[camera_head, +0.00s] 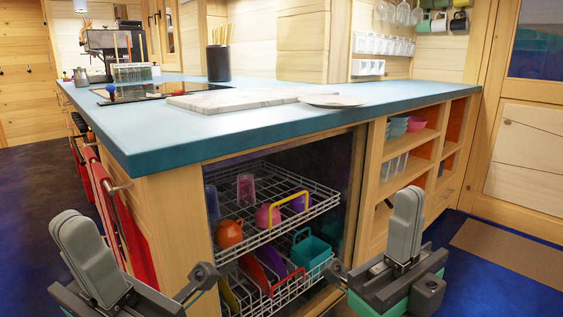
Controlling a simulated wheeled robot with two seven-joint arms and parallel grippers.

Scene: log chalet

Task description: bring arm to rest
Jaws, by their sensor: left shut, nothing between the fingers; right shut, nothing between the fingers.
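My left gripper (78,232) is at the lower left, in front of the counter's left end. Its grey fingers are together and hold nothing. My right gripper (407,212) is at the lower right, in front of the open shelves. Its grey fingers point upward, are together and hold nothing. Both grippers are apart from each other, with the open dishwasher racks between them in the picture. The rest of both arms is mostly below the frame.
The blue counter (230,117) bears a marble board (240,98), a plate (332,101) and a dark utensil holder (218,64). Below it, the upper rack (285,180) and lower rack hold colored dishes. Shelves (405,150) stand at right. Floor (30,190) is clear at left.

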